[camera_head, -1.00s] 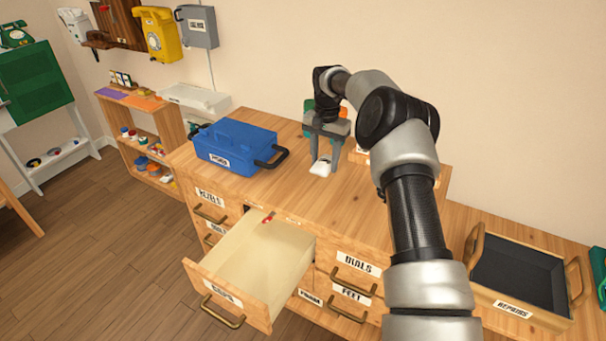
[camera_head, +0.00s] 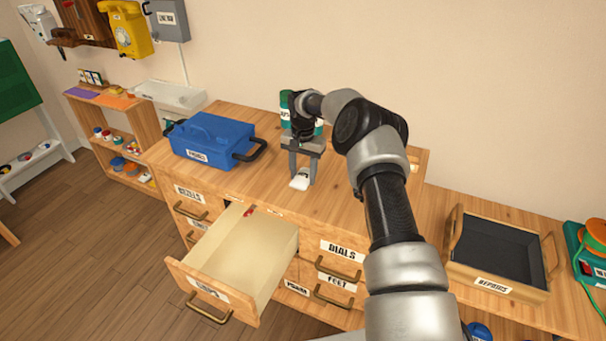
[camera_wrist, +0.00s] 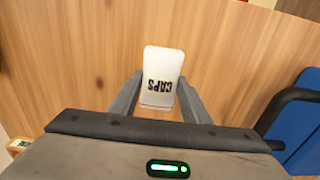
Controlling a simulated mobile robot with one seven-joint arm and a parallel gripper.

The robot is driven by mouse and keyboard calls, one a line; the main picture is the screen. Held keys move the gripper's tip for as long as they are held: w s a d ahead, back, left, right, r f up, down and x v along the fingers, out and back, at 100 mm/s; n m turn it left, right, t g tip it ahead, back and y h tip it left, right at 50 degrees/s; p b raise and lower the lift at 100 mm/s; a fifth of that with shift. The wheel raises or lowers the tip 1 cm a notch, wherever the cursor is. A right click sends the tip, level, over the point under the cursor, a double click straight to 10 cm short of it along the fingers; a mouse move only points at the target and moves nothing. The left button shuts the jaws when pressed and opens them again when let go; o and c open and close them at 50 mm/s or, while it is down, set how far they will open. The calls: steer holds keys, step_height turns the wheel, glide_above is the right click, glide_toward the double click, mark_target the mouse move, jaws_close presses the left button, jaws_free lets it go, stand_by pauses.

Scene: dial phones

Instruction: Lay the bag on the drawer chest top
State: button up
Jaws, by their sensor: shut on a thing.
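The bag is a small white packet (camera_head: 299,181) marked CAPS; its label reads in the wrist view (camera_wrist: 161,75). My gripper (camera_head: 301,176) is shut on the bag, with one finger on each side of its near end. The bag is over the wooden top of the drawer chest (camera_head: 250,192), close to the surface. I cannot tell whether it touches the top. The chest top also fills most of the wrist view (camera_wrist: 60,80).
A blue case (camera_head: 208,140) stands on the chest top to the left. A drawer (camera_head: 235,255) of the chest is pulled out below. A REPAIRS tray (camera_head: 497,280) lies to the right. A green can (camera_head: 286,108) stands behind my gripper.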

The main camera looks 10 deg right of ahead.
steer(key=o, duration=1)
steer(key=shift+f, duration=0.1)
steer(key=shift+o, duration=0.2)
